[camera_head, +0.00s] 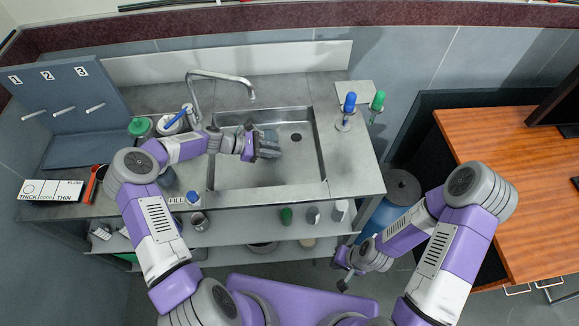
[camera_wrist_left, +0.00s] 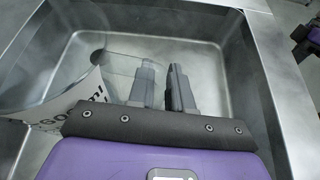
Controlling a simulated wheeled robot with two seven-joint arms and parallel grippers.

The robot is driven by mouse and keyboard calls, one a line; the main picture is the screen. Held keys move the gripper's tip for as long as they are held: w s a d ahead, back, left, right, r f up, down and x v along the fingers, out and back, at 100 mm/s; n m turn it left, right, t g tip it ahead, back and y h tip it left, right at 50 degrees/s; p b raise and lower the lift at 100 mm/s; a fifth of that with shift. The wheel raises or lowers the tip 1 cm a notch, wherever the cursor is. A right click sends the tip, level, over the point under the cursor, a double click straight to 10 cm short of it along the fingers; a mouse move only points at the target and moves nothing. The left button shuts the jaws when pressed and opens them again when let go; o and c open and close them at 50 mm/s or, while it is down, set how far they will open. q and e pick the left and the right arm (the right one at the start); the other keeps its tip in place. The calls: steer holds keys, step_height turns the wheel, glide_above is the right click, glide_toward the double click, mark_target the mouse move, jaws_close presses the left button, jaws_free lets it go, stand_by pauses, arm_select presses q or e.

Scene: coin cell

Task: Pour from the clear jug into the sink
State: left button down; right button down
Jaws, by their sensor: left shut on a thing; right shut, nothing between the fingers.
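The metal sink (camera_head: 240,176) is set in the counter, and its basin also fills much of the left wrist view (camera_wrist_left: 215,125). My left gripper (camera_head: 262,147) is over the basin, shut on the clear jug (camera_head: 271,136). In the left wrist view the gripper's dark fingers (camera_wrist_left: 163,88) are close together beside the jug (camera_wrist_left: 60,65), whose printed label lies slanted at the left. I cannot tell the jug's exact tilt or whether liquid is in it or flowing. My right gripper (camera_head: 345,278) is shut and empty, low in front of the counter, away from the sink.
A tap (camera_head: 218,76) arches over the sink's back left. Blue and green brushes (camera_head: 350,103) stand right of the sink. A green-lidded container (camera_head: 141,127) and a THICK/THIN card (camera_head: 50,191) are at the left. A wooden desk (camera_head: 515,170) is at the right.

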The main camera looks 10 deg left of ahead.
arm_select(q)
steer(key=shift+d, duration=0.1)
steer(key=shift+s+d+f+m+t+y+b, duration=0.15)
steer(key=shift+f+m+t+y+b, duration=0.05)
steer(key=shift+f+m+y+b, duration=0.25)
steer(key=shift+s+d+f+m+t+y+b, duration=0.15)
steer(key=shift+f+m+t+y+b, duration=0.15)
steer(key=shift+f, duration=0.25)
steer(key=shift+s+d+f+m+t+y+b, duration=0.1)
steer(key=shift+s+d+m+t+y+b, duration=0.15)
steer(key=shift+m+y+b, duration=0.25)
steer(key=shift+s+f+t+y+b, duration=0.1)
steer(key=shift+f+t+y+b, duration=0.15)
steer(key=shift+f+b, duration=0.3)
steer(key=shift+d+f+m+y+b, duration=0.15)
steer(key=shift+f+m+y+b, duration=0.15)
steer(key=shift+m+b, duration=0.15)
steer(key=shift+r+t, duration=0.2)
steer(key=shift+t, duration=0.1)
steer(key=shift+a+r+m+y+b, duration=0.1)
steer(key=shift+a+m+y+b, duration=0.1)
steer(key=shift+m+y+b, duration=0.2)
steer(key=shift+w+a+r+m+t+y+b, duration=0.1)
steer(key=shift+w+a+m+t+y+b, duration=0.2)
steer(key=shift+w+m+t+y+b, duration=0.25)
steer(key=shift+w+a+f+m+t+y+b, duration=0.2)
steer(key=shift+f+t+b, duration=0.3)
steer(key=shift+b, duration=0.45)
